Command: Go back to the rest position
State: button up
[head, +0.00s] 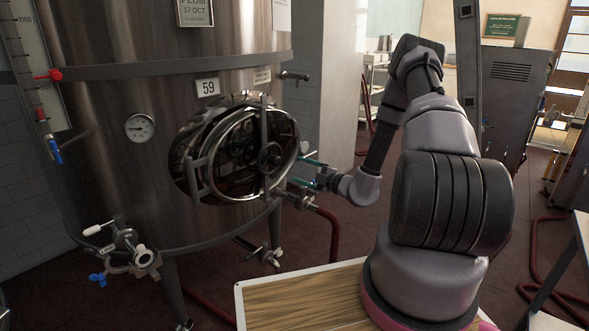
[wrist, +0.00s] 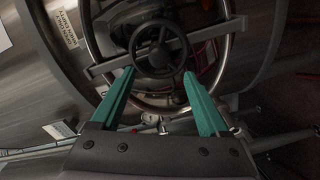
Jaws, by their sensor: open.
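My gripper (head: 314,173) is at the right side of the round tank hatch (head: 203,181) in the head view. In the wrist view my gripper (wrist: 160,82) has two teal fingers spread apart, with nothing between them. Beyond the fingertips is the hatch's dark handwheel (wrist: 158,48), which also shows in the head view (head: 271,158). The fingers appear in front of the hatch's metal ring, and I cannot tell whether they touch it. My arm reaches from the right across to the hatch.
The steel tank (head: 100,100) fills the left, with a gauge (head: 139,127), a "59" plate (head: 207,87) and a valve (head: 128,249) low down. A wooden board (head: 290,300) lies in front of me. Red hoses (head: 541,262) run over the floor. A grey cabinet (head: 510,95) stands behind my arm.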

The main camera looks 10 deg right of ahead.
jog(key=shift+s+d, duration=0.1)
jog(key=shift+d, duration=0.05)
jog(key=s+a+r+n+g+y, duration=0.1)
jog(key=s+a+r+n+g, duration=0.3)
jog(key=r+n, duration=0.35)
jog(key=s+a+r+n+g+y, duration=0.1)
jog(key=s+a+r+n+g, duration=0.3)
jog(key=r+n, duration=0.4)
jog(key=s+a+r+n+g+y, duration=0.1)
jog(key=s+a+r+n+g, duration=0.35)
jog(key=n, duration=0.45)
jog(key=s+d+r+n+t+h, duration=0.2)
jog(key=s+d+r+n+h, duration=0.3)
jog(key=s+r+n, duration=0.3)
jog(key=s+d+r+n+t+h, duration=0.3)
jog(key=s+d+r+n+h, duration=0.3)
jog(key=s+n, duration=0.5)
notch_tip(320, 180, up, 3)
jog(key=n, duration=0.4)
jog(key=shift+d+f+h, duration=0.15)
jog(key=shift+f+h, duration=0.05)
jog(key=shift+h, duration=0.1)
